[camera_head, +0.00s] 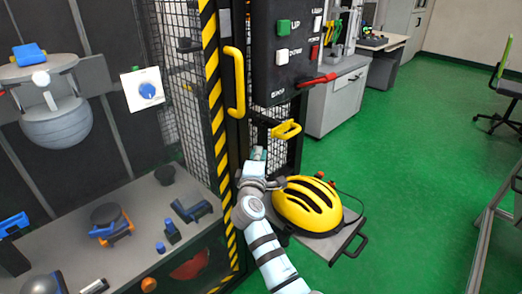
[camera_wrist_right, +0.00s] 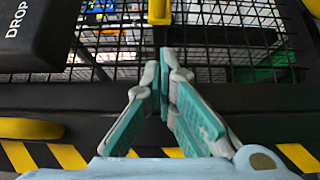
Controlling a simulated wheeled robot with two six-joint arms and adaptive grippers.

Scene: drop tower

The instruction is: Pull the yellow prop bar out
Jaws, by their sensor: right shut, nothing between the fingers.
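A yellow bar with a looped end (camera_head: 286,130), which looks like the prop bar, sticks out of the tower's mesh front below the black control box. In the right wrist view a yellow piece (camera_wrist_right: 160,10) at the top middle is probably the same bar, cut off by the frame edge. My right gripper (camera_head: 258,153) is just below and left of the bar, apart from it. In the right wrist view its fingers (camera_wrist_right: 164,55) are shut and empty in front of the black mesh. My left gripper is not in view.
A vertical yellow handle (camera_head: 236,82) is on the frame to the left. The black control box (camera_head: 287,50) with buttons and a red lever (camera_head: 316,80) hangs above. A yellow helmet (camera_head: 308,204) lies on a grey shelf (camera_head: 330,244) at lower right. Green floor is open on the right.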

